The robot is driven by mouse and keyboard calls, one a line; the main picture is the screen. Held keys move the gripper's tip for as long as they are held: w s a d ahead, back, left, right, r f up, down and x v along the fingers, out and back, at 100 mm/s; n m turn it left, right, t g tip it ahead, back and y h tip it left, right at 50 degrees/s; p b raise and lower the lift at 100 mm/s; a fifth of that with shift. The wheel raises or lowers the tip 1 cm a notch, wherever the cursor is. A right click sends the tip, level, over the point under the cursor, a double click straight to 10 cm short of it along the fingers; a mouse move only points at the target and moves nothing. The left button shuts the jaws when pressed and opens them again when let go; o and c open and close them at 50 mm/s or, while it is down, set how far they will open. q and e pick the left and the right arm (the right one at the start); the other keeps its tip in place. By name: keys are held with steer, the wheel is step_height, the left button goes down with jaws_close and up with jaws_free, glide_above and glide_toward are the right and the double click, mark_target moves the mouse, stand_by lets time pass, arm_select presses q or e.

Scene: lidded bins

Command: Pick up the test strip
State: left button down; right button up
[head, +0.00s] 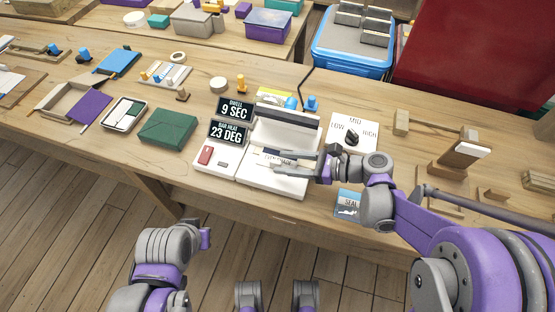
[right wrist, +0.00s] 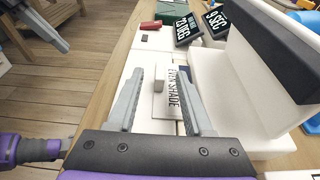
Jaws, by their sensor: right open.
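A pale test strip printed "EVEN SHADE" (right wrist: 174,104) lies on the sealer's white base in the right wrist view. A small beige block-like piece (right wrist: 159,85) stands up on or beside it. My right gripper (right wrist: 161,72) is open, with one finger on each side of the strip's lettered area and no visible grip on it. In the head view, my right gripper (head: 264,160) reaches in over the base from the right and partly hides the strip. My left arm (head: 165,250) shows low in the head view; its jaws cannot be made out.
The sealer (head: 284,135) has a raised dark-edged bar behind the strip and displays reading 9 SEC (head: 235,109) and 23 DEG (head: 227,132). A LOW/MID/HIGH dial (head: 351,136) is to the right. A green box (head: 168,129) is left. A SEAL packet (head: 347,203) lies near the front edge.

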steer(key=shift+x, duration=1)
steer(key=shift+c, duration=0.2)
jaws_close()
